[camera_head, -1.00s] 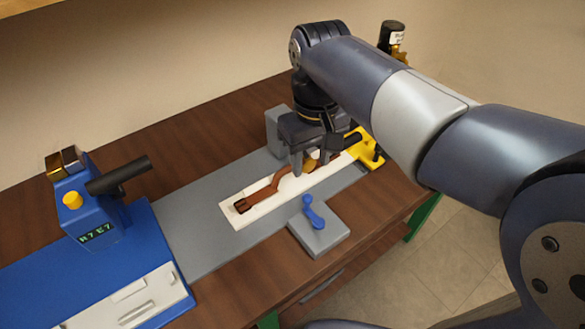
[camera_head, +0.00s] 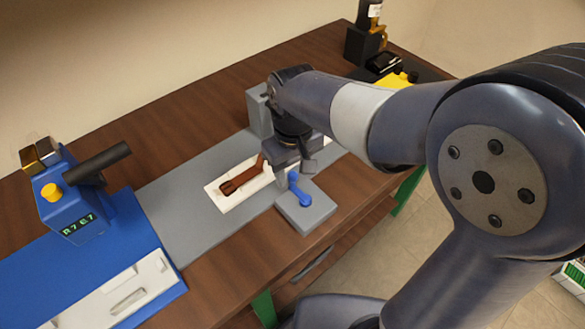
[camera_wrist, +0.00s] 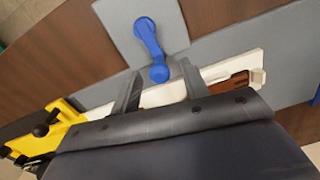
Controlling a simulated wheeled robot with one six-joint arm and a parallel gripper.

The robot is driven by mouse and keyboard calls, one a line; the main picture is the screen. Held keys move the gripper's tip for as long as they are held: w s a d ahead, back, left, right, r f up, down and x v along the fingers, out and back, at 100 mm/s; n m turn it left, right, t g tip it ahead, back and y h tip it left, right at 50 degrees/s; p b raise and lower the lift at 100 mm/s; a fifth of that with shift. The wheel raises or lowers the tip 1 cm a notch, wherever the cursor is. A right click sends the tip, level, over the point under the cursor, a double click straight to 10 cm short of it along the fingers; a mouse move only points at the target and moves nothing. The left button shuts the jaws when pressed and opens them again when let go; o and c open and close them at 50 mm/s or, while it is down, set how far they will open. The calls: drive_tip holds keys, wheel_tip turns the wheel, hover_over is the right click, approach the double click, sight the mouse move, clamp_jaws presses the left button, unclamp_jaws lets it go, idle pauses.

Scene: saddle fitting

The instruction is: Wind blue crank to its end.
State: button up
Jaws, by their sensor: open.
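The blue crank (camera_head: 299,189) sits on a grey square block (camera_head: 306,211) at the front edge of the grey plate. In the wrist view the crank (camera_wrist: 150,45) lies just beyond my fingertips, with its round knob end close to the gap between them. My gripper (camera_head: 290,172) is open and empty, pointing down just behind the crank. In the wrist view its two fingers (camera_wrist: 160,85) stand apart over the white strip. I cannot tell whether a finger touches the crank.
A white strip (camera_head: 218,197) with a brown piece (camera_head: 240,181) lies behind the crank, partly hidden by my gripper. A yellow clamp (camera_wrist: 52,137) stands at the strip's end. A blue machine (camera_head: 75,205) with a black handle stands at left. Bare wood lies in front.

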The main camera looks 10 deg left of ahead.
sight(291, 175)
drive_tip(key=shift+c, duration=0.4)
clamp_jaws()
drive_tip(key=shift+s+a+n+p, duration=0.2)
drive_tip(key=shift+s+n+p, duration=0.15)
drive_tip(key=shift+n, duration=0.65)
drive_tip(key=shift+o, duration=0.4)
unclamp_jaws()
wheel_tip(291, 175, up, 11)
drive_tip(key=shift+w, duration=0.15)
